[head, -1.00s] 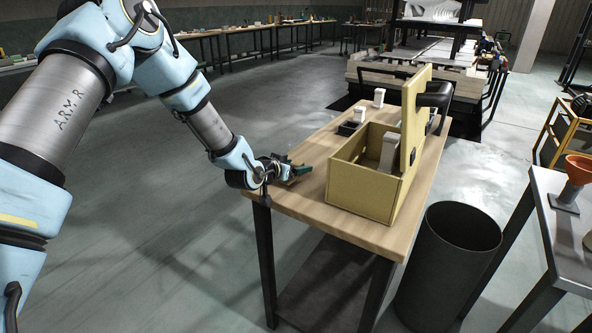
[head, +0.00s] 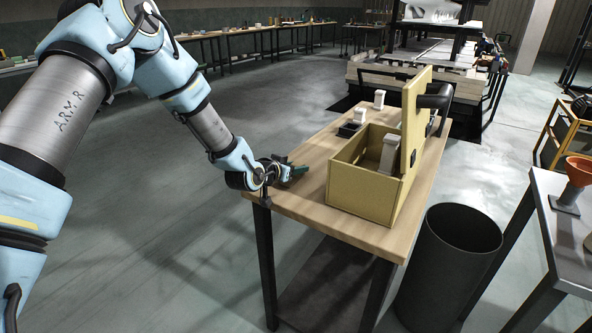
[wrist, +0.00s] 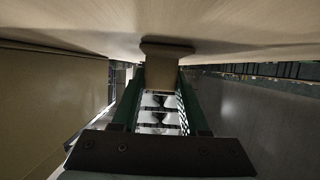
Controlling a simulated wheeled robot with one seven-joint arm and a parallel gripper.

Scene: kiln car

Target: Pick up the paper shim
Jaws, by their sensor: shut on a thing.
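In the head view my gripper (head: 296,171) is low over the left edge of the wooden table (head: 357,232), left of the yellow box. The shim cannot be made out there. In the wrist view the shim's far end is very close to the wood, and I cannot tell whether it touches.
The open yellow box (head: 361,199) with a raised lid (head: 415,115) holds a white block (head: 387,157). A small black tray (head: 349,129) and white blocks stand behind it. A dark bin (head: 449,265) stands right of the table. The floor to the left is clear.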

